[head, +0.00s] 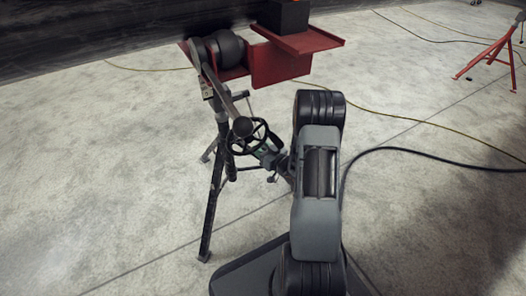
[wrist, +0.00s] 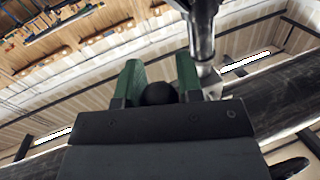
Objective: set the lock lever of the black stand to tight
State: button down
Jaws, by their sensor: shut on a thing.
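The black stand (head: 208,225) stands on splayed legs left of my arm in the head view, with a dark handwheel (head: 262,136) on its upper part. My gripper (head: 266,153) reaches in beside the stand, just below the handwheel. In the wrist view its two green fingers (wrist: 160,80) are closed around a round black knob (wrist: 158,94), which appears to be the lock lever's end. The rest of the lever is hidden, so its setting cannot be told. A shiny metal post (wrist: 203,35) rises close beside the right finger.
A red metal support (head: 280,68) with a dark block (head: 284,17) on it is behind the stand's top. A red stand (head: 487,52) is far right. A black cable (head: 430,157) and yellow cord (head: 420,128) cross the floor.

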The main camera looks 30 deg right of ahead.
jog(key=shift+w+f, duration=0.3)
jog(key=shift+w, duration=0.45)
jog(key=shift+w+f, duration=0.25)
jog(key=shift+w, duration=0.45)
jog(key=shift+d+r, duration=0.1)
jog(key=c, duration=1.2)
grip_release()
jog(key=o, duration=0.4)
jog(key=shift+s+f, duration=0.2)
jog(key=p+v, duration=0.4)
jog(key=v, duration=0.9)
jog(key=shift+s, duration=0.3)
